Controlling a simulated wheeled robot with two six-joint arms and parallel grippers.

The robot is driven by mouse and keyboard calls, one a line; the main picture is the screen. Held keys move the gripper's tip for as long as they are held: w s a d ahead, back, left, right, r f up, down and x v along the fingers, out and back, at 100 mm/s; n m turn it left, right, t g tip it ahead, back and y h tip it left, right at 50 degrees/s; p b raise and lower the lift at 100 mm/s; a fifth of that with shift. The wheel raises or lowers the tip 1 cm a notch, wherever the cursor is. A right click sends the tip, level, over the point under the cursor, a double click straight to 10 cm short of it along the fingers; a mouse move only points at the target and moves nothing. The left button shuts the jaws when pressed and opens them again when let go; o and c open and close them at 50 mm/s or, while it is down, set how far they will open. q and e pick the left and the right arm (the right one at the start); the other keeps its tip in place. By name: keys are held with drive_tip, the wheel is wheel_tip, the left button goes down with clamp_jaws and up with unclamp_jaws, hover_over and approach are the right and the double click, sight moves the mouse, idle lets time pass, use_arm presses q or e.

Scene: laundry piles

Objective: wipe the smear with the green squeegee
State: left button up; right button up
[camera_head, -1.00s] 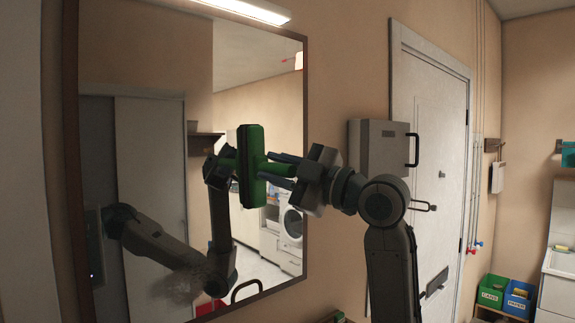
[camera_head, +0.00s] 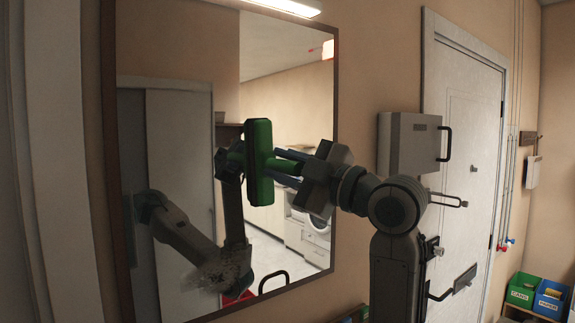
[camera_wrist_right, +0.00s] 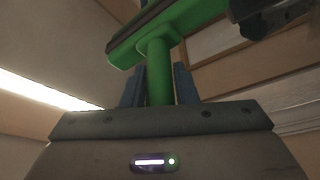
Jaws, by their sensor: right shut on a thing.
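The green squeegee (camera_head: 259,165) is held upright in front of the mirror, its long head facing the glass. Whether it touches the glass I cannot tell. My right gripper (camera_head: 276,166) is shut on its handle, which also shows between the fingers in the right wrist view (camera_wrist_right: 159,75). The smear (camera_head: 222,274) is a pale greyish, speckled patch low on the mirror, below and left of the squeegee. The mirror reflects the squeegee and my arm. My left gripper is not in view.
The dark-framed mirror (camera_head: 336,200) hangs on the beige wall, with a lit lamp (camera_head: 285,7) above it. A grey wall box (camera_head: 408,142) and a white door (camera_head: 465,130) are to the right. Green and blue bins (camera_head: 549,296) stand at lower right.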

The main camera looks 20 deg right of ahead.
drive_tip(key=shift+s+d, duration=0.1)
drive_tip(key=shift+d, duration=0.05)
drive_tip(key=shift+s+d, duration=0.3)
drive_tip(key=shift+s, duration=0.6)
drive_tip(key=shift+s+d, duration=0.35)
drive_tip(key=shift+s, duration=0.6)
drive_tip(key=shift+s+d, duration=0.3)
drive_tip(key=shift+s, duration=0.6)
drive_tip(key=s, duration=0.1)
drive_tip(key=s+d, duration=0.1)
drive_tip(key=s, duration=0.1)
drive_tip(key=shift+w+a, duration=0.1)
drive_tip(key=shift+w, duration=0.1)
drive_tip(key=shift+f, duration=0.1)
